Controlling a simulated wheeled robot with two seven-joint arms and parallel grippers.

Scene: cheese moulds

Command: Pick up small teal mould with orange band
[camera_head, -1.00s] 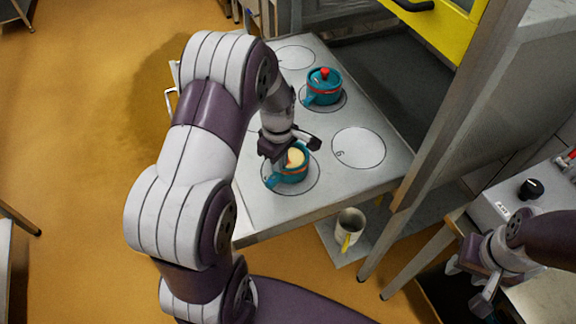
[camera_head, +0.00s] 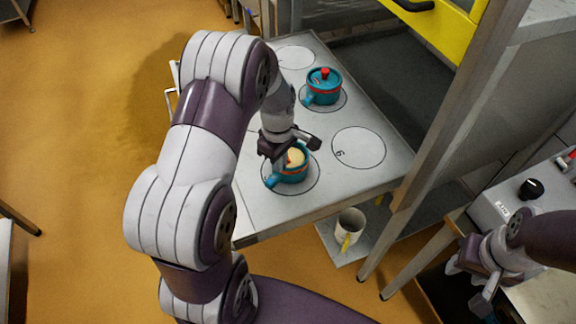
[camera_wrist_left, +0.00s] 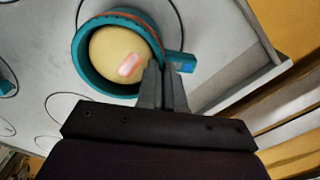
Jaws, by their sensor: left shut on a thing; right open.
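A small teal mould with an orange band (camera_head: 289,177) and a stubby handle is on a marked circle near the front of the grey table. It holds a pale yellow round cheese (camera_head: 296,156). In the left wrist view the mould (camera_wrist_left: 86,62) shows its open top, the cheese (camera_wrist_left: 112,50) with a pinkish mark, and its handle at right. My left gripper (camera_wrist_left: 163,75) is shut on the mould's wall near the handle. In the head view my left gripper (camera_head: 287,158) partly covers the mould. I cannot tell whether it is lifted. My right gripper (camera_head: 472,286) is open and empty at lower right.
Another teal pot (camera_head: 322,91) with a lid and red knob stands on a circle farther back on the table (camera_head: 330,205). An empty circle (camera_head: 358,147) lies to the right. A white cup (camera_head: 350,221) with yellow stands below. A metal post (camera_head: 440,140) rises at right.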

